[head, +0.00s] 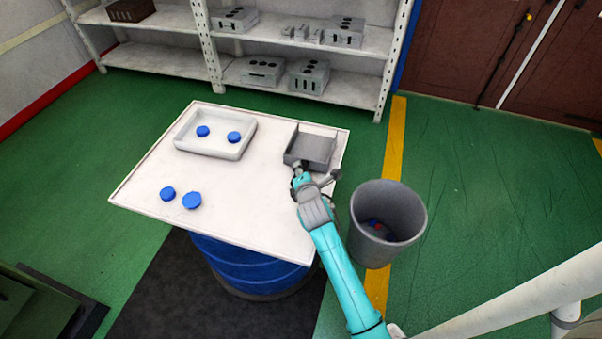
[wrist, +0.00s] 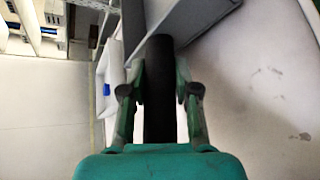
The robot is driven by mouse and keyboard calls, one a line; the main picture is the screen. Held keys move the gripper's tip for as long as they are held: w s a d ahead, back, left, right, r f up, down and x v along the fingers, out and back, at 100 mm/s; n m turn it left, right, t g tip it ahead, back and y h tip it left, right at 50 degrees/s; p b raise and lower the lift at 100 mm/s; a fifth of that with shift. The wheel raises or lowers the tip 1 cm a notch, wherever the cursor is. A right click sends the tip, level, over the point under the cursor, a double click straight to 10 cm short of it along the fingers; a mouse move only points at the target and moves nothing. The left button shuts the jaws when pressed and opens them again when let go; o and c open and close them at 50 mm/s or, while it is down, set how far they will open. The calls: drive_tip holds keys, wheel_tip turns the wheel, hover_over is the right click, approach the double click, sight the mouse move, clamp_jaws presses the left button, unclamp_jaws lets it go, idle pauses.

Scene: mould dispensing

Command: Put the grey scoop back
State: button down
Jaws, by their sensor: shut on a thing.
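The grey scoop (head: 316,150) is a boxy, open-topped pan at the right back part of the white table. My gripper (head: 301,172) is at its near side. In the wrist view my gripper (wrist: 160,78) is shut on the scoop's dark handle (wrist: 159,110), with one finger on each side. The grey scoop body (wrist: 197,22) shows beyond the fingers at the top, only in part. I cannot tell whether the scoop touches the table or hangs just above it.
The white table (head: 240,218) bears a white tray (head: 180,143) with two blue round pieces inside. Two more blue pieces (head: 191,200) lie near the left front. A grey bin (head: 372,252) with small coloured pieces stands right of the table. Shelves (head: 175,60) with grey moulds stand behind.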

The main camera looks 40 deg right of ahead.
drive_tip(key=shift+f, duration=0.5)
drive_tip(key=c, duration=1.1)
unclamp_jaws()
drive_tip(key=shift+c, duration=0.2)
drive_tip(key=v, duration=1.2)
